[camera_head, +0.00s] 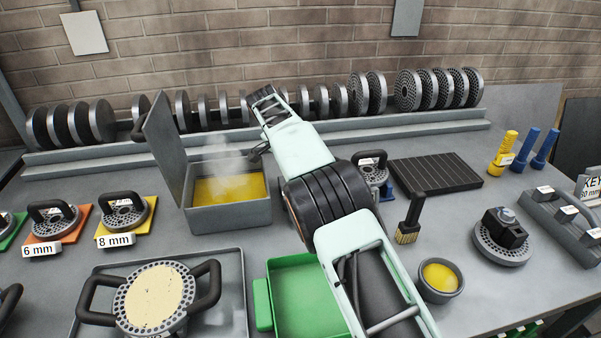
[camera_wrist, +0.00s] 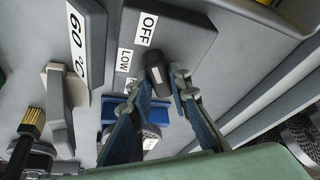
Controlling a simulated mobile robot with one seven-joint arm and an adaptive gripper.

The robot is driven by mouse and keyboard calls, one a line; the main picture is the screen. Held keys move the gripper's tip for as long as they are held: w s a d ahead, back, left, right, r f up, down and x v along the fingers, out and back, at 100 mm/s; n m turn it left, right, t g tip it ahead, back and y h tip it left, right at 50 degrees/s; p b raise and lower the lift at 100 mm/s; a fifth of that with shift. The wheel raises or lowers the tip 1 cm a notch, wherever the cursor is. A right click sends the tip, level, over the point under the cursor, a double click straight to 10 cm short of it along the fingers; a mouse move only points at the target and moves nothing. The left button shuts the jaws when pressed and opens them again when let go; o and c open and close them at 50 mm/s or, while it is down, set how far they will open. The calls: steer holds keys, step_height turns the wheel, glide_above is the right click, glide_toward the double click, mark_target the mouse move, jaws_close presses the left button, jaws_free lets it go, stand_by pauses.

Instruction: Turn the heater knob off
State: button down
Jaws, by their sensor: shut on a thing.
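The heater knob (camera_wrist: 160,75) is a black piece with a white mark in the wrist view. It sits on the grey heater panel (camera_wrist: 185,40), near an OFF label (camera_wrist: 147,28), a LOW label (camera_wrist: 125,60) and a third, partly covered label (camera_wrist: 131,87). I cannot tell which label its mark points at. My gripper (camera_wrist: 156,84) is shut on the knob, one finger on each side. In the head view, the heated bath (camera_head: 230,217) stands with its lid (camera_head: 165,140) raised, steaming over yellow contents. My arm hides the knob there.
A brush (camera_head: 408,220), a die on a blue mat (camera_head: 386,190) and a dark slotted block (camera_head: 435,173) lie right of my arm. A green tray (camera_head: 290,285) lies below it. Several dies stand in a rack (camera_head: 210,153) along the wall. A 60 °C label (camera_wrist: 77,40) shows beside the panel.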

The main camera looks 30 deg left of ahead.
stand_by(0.3)
steer(key=c, duration=1.8)
jaws_free()
steer(key=v, duration=1.2)
steer(key=shift+w+a, duration=0.1)
